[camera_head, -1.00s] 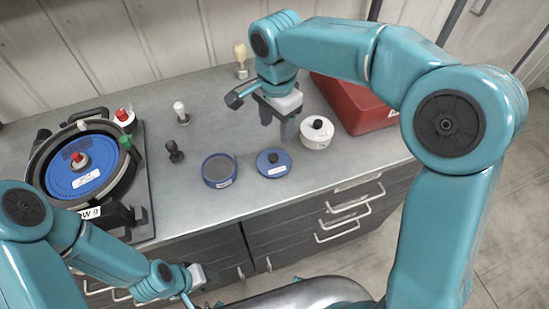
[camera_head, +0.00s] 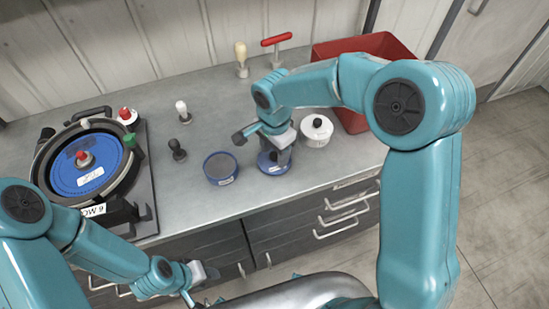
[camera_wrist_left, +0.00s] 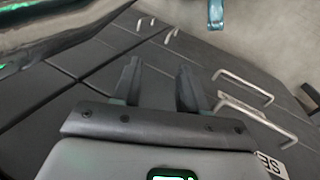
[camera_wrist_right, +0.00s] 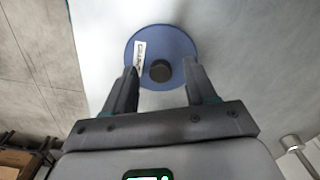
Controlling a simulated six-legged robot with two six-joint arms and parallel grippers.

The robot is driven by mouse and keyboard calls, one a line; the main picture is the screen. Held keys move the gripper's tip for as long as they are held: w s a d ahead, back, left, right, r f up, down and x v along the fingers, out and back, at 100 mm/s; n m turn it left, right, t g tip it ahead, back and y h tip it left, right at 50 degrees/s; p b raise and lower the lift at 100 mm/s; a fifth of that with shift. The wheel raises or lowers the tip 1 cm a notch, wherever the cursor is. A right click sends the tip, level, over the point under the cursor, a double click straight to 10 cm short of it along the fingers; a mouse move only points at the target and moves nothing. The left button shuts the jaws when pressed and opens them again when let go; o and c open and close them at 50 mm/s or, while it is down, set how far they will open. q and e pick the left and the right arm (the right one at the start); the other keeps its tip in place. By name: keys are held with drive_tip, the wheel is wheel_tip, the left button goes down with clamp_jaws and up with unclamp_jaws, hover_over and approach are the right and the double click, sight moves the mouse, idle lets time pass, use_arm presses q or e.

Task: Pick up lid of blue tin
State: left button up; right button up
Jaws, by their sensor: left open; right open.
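The blue lid (camera_head: 272,168) with a black knob and a white label sits on the grey counter, near its front edge. It also shows in the right wrist view (camera_wrist_right: 172,38), with its knob (camera_wrist_right: 160,71) between the finger lines. The round blue tin (camera_head: 221,168) stands just left of the lid, its grey top showing. My right gripper (camera_head: 276,152) is open over the lid, pointing down, and partly hides it in the head view. My left gripper (camera_wrist_left: 158,68) is open and empty in front of the drawers, low at the counter's front.
A white tin with a black knob (camera_head: 317,130) stands close right of the lid. A red bin (camera_head: 362,48) is behind it. Left are a dark and a white-topped hand tool and the seed meter (camera_head: 84,168). The counter's front edge is close to the lid.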

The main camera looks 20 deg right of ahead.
drive_tip(key=shift+a, duration=0.1)
drive_tip(key=c, duration=1)
clamp_jaws()
